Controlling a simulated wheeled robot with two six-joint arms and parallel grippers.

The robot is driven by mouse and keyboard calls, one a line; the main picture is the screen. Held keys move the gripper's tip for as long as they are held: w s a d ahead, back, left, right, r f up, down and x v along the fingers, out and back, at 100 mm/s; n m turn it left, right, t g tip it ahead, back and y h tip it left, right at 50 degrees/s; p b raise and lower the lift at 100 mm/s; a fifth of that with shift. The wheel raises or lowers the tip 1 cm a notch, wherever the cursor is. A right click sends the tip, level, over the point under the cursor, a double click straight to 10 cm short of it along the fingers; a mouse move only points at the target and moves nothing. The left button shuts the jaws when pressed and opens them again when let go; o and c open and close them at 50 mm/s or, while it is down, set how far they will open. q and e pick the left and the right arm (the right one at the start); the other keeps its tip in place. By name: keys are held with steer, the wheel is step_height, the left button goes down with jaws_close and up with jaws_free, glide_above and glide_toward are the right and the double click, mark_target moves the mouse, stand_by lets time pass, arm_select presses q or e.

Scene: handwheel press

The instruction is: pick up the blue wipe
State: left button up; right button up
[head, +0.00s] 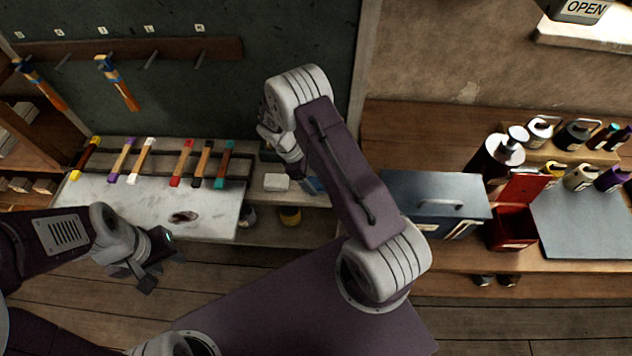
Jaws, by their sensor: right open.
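A small blue patch (312,186), likely the blue wipe, shows on the wooden bench beside a white block. My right forearm covers part of it, so its full shape is hidden. My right arm reaches up and bends back down, with its wrist just above and left of the blue patch. My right gripper (299,168) is partly hidden by the forearm; it is open, and I cannot tell whether it touches the patch. My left gripper (163,273) is open and empty, in front of the pale worktop at the left.
The white block (276,182) lies close to the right gripper. A pale worktop (215,215) holds a small dark item (184,217), with a row of coloured-end handles behind. Right of my arm stand a grey-blue box (435,195) and a red bin (512,225).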

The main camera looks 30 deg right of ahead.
steer(key=shift+s+d+f, duration=0.25)
steer(key=shift+d+f, duration=0.05)
steer(key=shift+f, duration=0.55)
steer(key=shift+w+f, duration=0.1)
steer(key=shift+w, duration=0.1)
steer(key=shift+s, duration=0.1)
steer(key=c, duration=1.4)
steer(key=shift+c, duration=0.2)
steer(key=shift+r, duration=0.25)
step_height(320, 180, up, 4)
steer(key=shift+d+f+b, duration=0.1)
steer(key=shift+b, duration=0.45)
steer(key=s+d+r+b, duration=0.1)
steer(key=s+d+r, duration=0.5)
steer(key=s+d, duration=0.1)
steer(key=shift+s+d+r, duration=0.4)
steer(key=shift+s, duration=0.35)
